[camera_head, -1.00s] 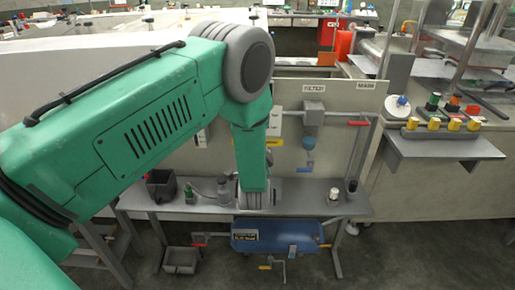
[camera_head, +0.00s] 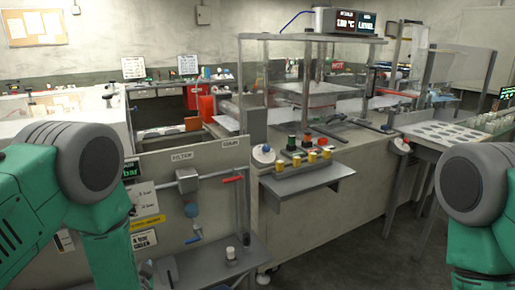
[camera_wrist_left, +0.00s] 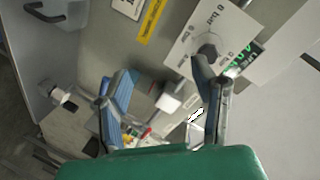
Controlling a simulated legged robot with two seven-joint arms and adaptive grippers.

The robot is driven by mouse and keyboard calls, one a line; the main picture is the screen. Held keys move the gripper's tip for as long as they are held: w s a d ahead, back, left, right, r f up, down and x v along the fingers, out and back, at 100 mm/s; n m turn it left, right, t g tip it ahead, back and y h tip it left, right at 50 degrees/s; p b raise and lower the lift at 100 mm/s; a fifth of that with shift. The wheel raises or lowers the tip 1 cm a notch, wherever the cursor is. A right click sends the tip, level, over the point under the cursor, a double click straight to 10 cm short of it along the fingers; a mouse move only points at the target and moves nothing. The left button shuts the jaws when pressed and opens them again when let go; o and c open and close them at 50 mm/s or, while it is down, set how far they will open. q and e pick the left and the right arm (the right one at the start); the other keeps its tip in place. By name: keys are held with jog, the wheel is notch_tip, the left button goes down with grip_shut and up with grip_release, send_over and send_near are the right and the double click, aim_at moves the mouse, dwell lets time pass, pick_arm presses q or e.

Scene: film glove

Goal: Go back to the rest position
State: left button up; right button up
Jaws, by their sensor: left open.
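My left gripper (camera_wrist_left: 162,85) shows in the left wrist view, its two fingers spread apart with nothing between them. Behind the fingers is a panel with a white gauge plate marked "0 bar" (camera_wrist_left: 190,50) and a yellow label strip (camera_wrist_left: 151,20). In the head view my left arm hangs down at the left edge, in front of the panel stand (camera_head: 215,160), and its gripper is out of the picture. My right arm shows at the right edge, bent downward. Its gripper is not in view.
A small grey shelf (camera_head: 308,182) with yellow, red and green knobs juts from the long bench (camera_head: 345,195). A glazed enclosure (camera_head: 305,80) stands on that bench. A red valve handle (camera_head: 231,179) sits on the panel. Dark floor (camera_head: 400,260) is open between the bench and my right arm.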

pick_arm(q)
jog(key=s+d+f+n+g+h, duration=0.1)
jog(key=s+d+f+g+h, duration=0.25)
jog(key=s+f, duration=0.6)
jog(key=s+d+f+n+g+h+b, duration=0.1)
jog(key=s+g, duration=0.4)
jog(key=s, duration=0.8)
jog(key=s+d+f+n+g+h+b, duration=0.1)
jog(key=s+f+g, duration=0.3)
jog(key=s, duration=0.9)
jog(key=shift+d+f+n+g+h, duration=0.15)
jog(key=shift+d+n+g+h, duration=0.2)
jog(key=shift+d+n+h, duration=0.35)
jog(key=shift+s+d, duration=0.1)
